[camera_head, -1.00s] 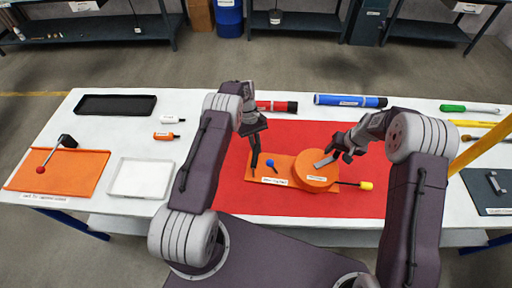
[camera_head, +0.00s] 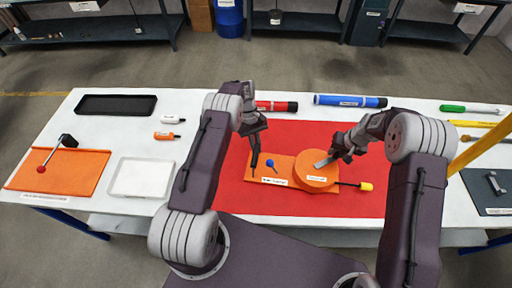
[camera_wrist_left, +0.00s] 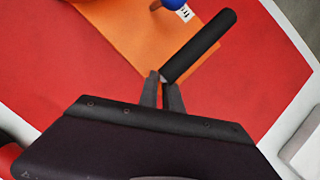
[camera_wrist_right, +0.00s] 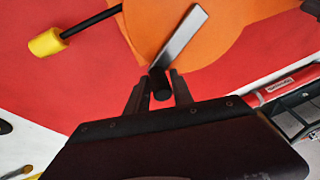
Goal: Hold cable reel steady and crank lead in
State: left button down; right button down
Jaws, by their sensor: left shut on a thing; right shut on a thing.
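The orange cable reel (camera_head: 316,176) is a round drum on an orange base plate (camera_head: 283,178) on the red mat. A grey crank arm (camera_head: 323,161) lies across the drum's top, and its black knob (camera_wrist_right: 160,84) is between my right fingers. My right gripper (camera_wrist_right: 158,88) is shut on this knob. A black post-like handle (camera_wrist_left: 200,46) stands at the left end of the base. My left gripper (camera_wrist_left: 162,88) is shut on it. A black lead with a yellow plug (camera_head: 366,186) sticks out to the right of the drum. A blue knob (camera_head: 270,163) sits on the base.
A red tube (camera_head: 277,106) and a blue tube (camera_head: 350,100) lie behind the work area. An orange board with a lever (camera_head: 60,172) and a white tray (camera_head: 142,178) are at the left. The red mat (camera_head: 240,203) is clear in front.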

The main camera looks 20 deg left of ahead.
jog(key=shift+s+f, duration=0.3)
